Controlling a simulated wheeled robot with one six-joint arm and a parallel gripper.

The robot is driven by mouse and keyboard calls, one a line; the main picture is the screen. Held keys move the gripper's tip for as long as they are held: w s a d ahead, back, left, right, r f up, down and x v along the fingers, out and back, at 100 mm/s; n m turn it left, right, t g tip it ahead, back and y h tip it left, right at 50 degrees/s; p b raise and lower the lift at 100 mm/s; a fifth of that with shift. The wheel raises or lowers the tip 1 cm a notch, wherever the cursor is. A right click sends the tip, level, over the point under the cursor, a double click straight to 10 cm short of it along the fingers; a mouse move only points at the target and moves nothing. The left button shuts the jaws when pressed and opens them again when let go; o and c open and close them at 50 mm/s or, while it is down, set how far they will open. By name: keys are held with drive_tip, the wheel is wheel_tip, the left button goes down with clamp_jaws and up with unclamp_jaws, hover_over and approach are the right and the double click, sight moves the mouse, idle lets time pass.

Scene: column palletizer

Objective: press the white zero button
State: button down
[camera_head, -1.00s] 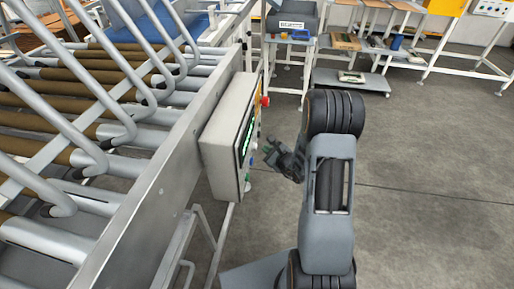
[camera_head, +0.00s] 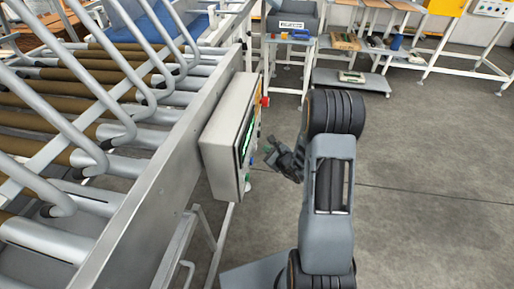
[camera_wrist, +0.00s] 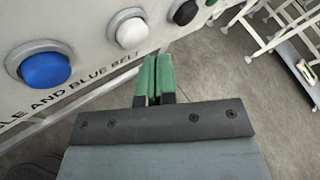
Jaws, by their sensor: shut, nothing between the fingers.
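The white button (camera_wrist: 131,33) shows in the wrist view, round with a grey collar, on the light control panel. A blue button (camera_wrist: 46,70) is to its left and a black button (camera_wrist: 185,12) to its right. My gripper (camera_wrist: 157,60) is shut and empty, its green fingertips side by side just below and right of the white button in the picture. A gap to the panel seems to remain, but its depth is hard to judge. In the head view my gripper (camera_head: 268,152) is just right of the control box (camera_head: 220,140), whose button face is seen edge-on.
The box hangs on the side of a roller conveyor (camera_head: 140,215) with bent metal bars. A red knob (camera_head: 265,101) sticks out of the box. Open grey floor (camera_head: 430,190) lies to the right; benches and a low cart (camera_head: 350,80) stand at the back.

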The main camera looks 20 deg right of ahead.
drive_tip(key=shift+w+a, duration=0.1)
drive_tip(key=shift+a, duration=0.05)
drive_tip(key=shift+w+a+b, duration=0.1)
drive_tip(key=shift+a+b, duration=0.15)
drive_tip(key=shift+b, duration=0.1)
drive_tip(key=shift+w+a, duration=0.3)
drive_tip(key=shift+a, duration=0.15)
idle(1.0)
drive_tip(key=shift+s+d, duration=0.1)
drive_tip(key=shift+d, duration=0.05)
drive_tip(key=shift+s+d+b, duration=0.4)
drive_tip(key=shift+d, duration=0.3)
drive_tip(key=shift+d, duration=0.1)
drive_tip(key=shift+s+d, duration=0.4)
drive_tip(key=shift+d, duration=0.3)
drive_tip(key=shift+s+d, duration=0.45)
drive_tip(key=shift+d, duration=0.25)
drive_tip(key=shift+s+d, duration=0.4)
drive_tip(key=shift+d, duration=0.3)
